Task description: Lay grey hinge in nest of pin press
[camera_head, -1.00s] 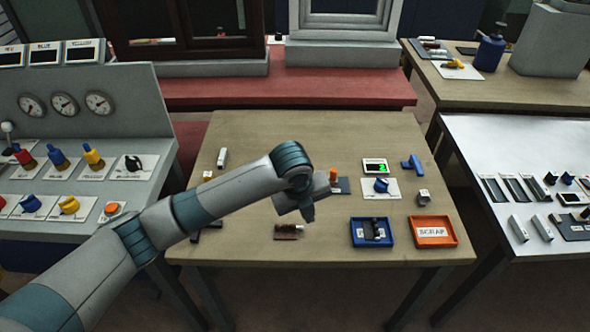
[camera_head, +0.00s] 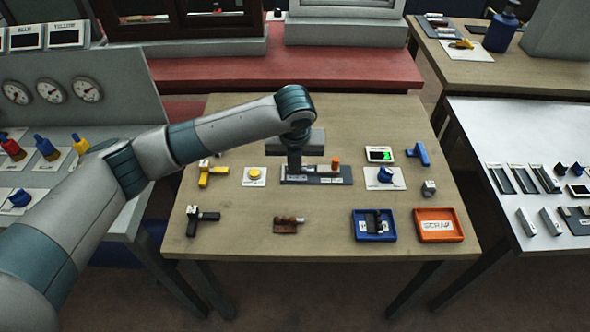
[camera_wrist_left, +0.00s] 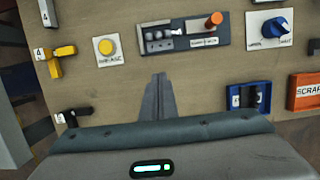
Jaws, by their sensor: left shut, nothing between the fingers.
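The pin press (camera_head: 335,181) is a dark plate with a light cylinder and an orange knob, at the middle of the wooden table. It also shows at the top of the left wrist view (camera_wrist_left: 181,44). At its left end a grey piece with several round spots (camera_wrist_left: 158,46) lies in the nest area; it looks like the grey hinge, but I cannot tell for sure. My left gripper (camera_head: 294,166) points down over the press's left part in the head view. Its fingers (camera_wrist_left: 159,84) are together and empty. My right gripper is out of view.
A blue tray (camera_head: 358,237) with dark parts and an orange scrap tray (camera_head: 440,238) stand at the front right. A blue knob (camera_head: 385,175) is right of the press, a yellow button (camera_head: 254,174) left. Yellow (camera_head: 213,173) and black (camera_head: 203,216) pieces lie further left.

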